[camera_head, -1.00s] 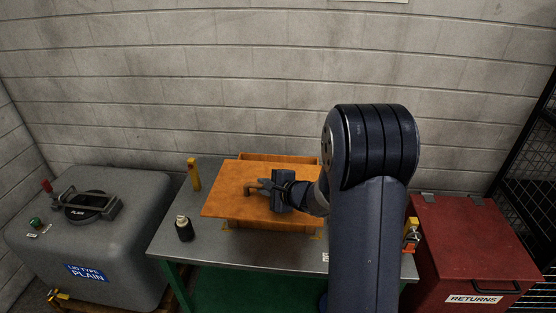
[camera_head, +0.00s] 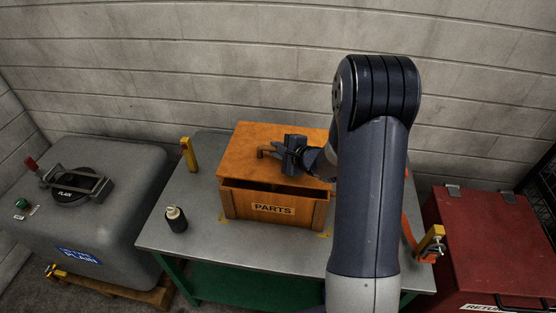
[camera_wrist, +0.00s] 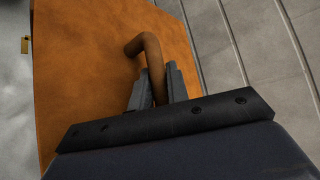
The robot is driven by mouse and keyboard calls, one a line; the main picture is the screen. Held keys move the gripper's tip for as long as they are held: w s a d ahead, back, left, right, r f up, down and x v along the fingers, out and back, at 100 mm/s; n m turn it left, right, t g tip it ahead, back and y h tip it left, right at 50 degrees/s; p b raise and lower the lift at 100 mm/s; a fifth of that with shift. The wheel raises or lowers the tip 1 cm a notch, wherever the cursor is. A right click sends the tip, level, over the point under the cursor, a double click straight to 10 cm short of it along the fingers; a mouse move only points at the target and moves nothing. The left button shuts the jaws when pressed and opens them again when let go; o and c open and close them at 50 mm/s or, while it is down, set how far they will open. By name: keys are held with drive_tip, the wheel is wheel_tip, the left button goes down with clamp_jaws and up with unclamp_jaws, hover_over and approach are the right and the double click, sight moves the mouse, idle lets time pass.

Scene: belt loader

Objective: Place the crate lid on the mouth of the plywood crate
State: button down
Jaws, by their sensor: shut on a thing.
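The orange-brown crate lid (camera_head: 245,155) is held by its bent handle, over the plywood crate (camera_head: 240,205) marked PARTS on the metal table. The lid lies toward the crate's back, and a dark gap shows beneath its front edge above the front wall. Whether its back touches the rim I cannot tell. My gripper (camera_head: 283,152) is shut on the lid's handle. In the wrist view the jaws (camera_wrist: 155,88) clasp the handle (camera_wrist: 150,55), and the lid (camera_wrist: 90,60) fills the left and middle. Most of the crate's mouth is hidden under the lid.
A dark bottle (camera_head: 176,219) stands left of the crate on the table (camera_head: 205,245). A grey tank (camera_head: 110,215) is at left, a red returns box (camera_head: 480,240) at right.

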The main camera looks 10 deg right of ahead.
drive_tip(key=shift+f, duration=2.2)
drive_tip(key=c, duration=1.4)
unclamp_jaws()
drive_tip(key=shift+o, duration=0.2)
drive_tip(key=v, duration=1.2)
drive_tip(key=shift+b, duration=0.3)
